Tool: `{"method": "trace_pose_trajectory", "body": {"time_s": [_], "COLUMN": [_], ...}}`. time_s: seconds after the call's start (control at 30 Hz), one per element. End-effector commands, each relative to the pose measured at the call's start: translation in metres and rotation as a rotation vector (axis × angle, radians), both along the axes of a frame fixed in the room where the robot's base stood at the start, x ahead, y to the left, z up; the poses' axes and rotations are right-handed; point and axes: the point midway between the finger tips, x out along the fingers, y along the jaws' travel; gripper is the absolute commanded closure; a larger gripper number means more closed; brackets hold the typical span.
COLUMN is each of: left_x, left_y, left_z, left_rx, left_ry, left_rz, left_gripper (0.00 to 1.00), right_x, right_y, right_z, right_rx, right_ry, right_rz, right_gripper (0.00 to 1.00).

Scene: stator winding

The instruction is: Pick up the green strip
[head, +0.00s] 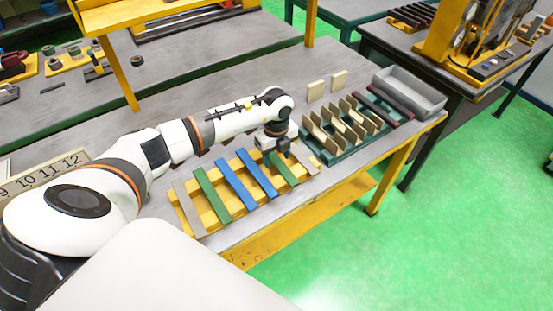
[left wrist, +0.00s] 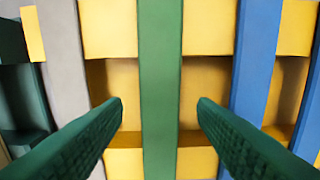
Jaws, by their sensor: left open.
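Two green strips lie on a yellow rack (head: 220,217). One green strip (head: 211,195) is near the left end. The other green strip (head: 284,170) is near the right end, partly hidden under my left gripper (head: 278,150). In the left wrist view, a green strip (left wrist: 160,60) runs between the two open fingers of the left gripper (left wrist: 160,106). There is a gap on each side, and nothing is held. A grey strip (left wrist: 67,60) is on its left and a blue strip (left wrist: 257,50) on its right. My right gripper is not in view.
Blue strips (head: 238,184) and a tan strip (head: 187,209) share the rack. A green rack with tan plates (head: 343,118) stands just right, with a grey bin (head: 411,92) beyond. A yellow shelf post (head: 118,72) rises behind the arm.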

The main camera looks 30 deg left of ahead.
Motion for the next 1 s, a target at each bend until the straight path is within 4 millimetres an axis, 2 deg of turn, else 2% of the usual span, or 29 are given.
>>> {"method": "trace_pose_trajectory", "body": {"time_s": [0.07,0.1,0.4,0.63,0.73,0.87,1.0], "left_x": [0.000,0.000,0.000,0.000,0.001,0.002,0.002], "left_y": [0.000,0.000,0.000,0.000,0.001,0.001,0.000], "left_z": [0.000,0.000,0.001,0.002,0.009,0.030,0.059], "left_rx": [0.000,0.000,0.000,0.001,0.001,0.000,0.000], "left_ry": [0.000,0.000,0.000,-0.001,-0.004,-0.007,-0.007], "left_rz": [0.000,0.000,0.000,0.000,-0.001,-0.001,-0.001], "left_gripper": [0.47,0.51,1.00,1.00,1.00,1.00,1.00], "right_x": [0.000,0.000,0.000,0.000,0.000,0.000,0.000], "right_y": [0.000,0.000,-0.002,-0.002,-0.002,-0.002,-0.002], "right_z": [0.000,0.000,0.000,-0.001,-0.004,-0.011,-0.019], "right_rx": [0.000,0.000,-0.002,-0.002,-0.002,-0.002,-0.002], "right_ry": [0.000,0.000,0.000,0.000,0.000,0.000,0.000], "right_rz": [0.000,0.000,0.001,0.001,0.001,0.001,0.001], "right_gripper": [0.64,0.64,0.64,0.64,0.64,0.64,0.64]}}
